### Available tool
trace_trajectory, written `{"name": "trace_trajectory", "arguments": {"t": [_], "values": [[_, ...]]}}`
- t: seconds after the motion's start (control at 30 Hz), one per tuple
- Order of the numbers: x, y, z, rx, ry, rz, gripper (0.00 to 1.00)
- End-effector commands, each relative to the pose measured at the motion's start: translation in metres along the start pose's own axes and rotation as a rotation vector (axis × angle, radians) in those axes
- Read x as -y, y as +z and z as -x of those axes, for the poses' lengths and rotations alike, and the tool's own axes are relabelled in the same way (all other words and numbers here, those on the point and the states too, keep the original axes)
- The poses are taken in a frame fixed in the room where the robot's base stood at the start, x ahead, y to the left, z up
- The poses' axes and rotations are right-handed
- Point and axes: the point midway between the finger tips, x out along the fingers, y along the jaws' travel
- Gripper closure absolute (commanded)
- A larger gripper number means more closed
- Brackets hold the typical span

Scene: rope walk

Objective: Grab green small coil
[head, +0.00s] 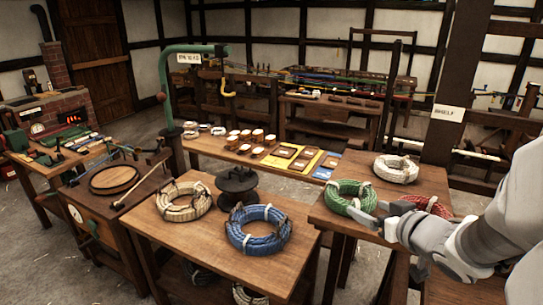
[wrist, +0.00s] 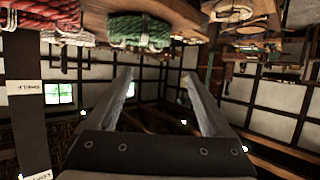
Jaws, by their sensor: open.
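The green coil (head: 345,191), bound with white ties, lies flat on the right-hand wooden table. My gripper (head: 369,214) is at its near right side, with the jaws open. In the head view the fingers overlap the coil's right edge; I cannot tell whether they touch it. In the wrist view, which is upside down, the green coil (wrist: 140,31) shows at the top, above and apart from the spread fingertips of my gripper (wrist: 156,78). Nothing is between the fingers.
A red coil (head: 428,204), partly hidden by my arm, lies right of the green one. A white coil (head: 396,168) lies behind. The nearer left table holds a blue coil (head: 258,243), a cream coil (head: 183,213) and a dark spool (head: 237,185). A dark post (head: 455,90) stands behind.

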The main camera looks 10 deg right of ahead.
Motion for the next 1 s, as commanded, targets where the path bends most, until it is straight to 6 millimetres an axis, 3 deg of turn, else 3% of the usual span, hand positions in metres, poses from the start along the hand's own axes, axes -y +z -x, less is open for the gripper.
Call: {"name": "trace_trajectory", "arguments": {"t": [0.17,0.6,1.0], "values": [[-0.002,0.002,-0.018,-0.004,0.001,-0.014,0.16],[-0.002,0.001,-0.104,-0.003,0.001,-0.012,0.16],[0.001,0.001,-0.138,-0.002,0.001,-0.011,0.16]]}}
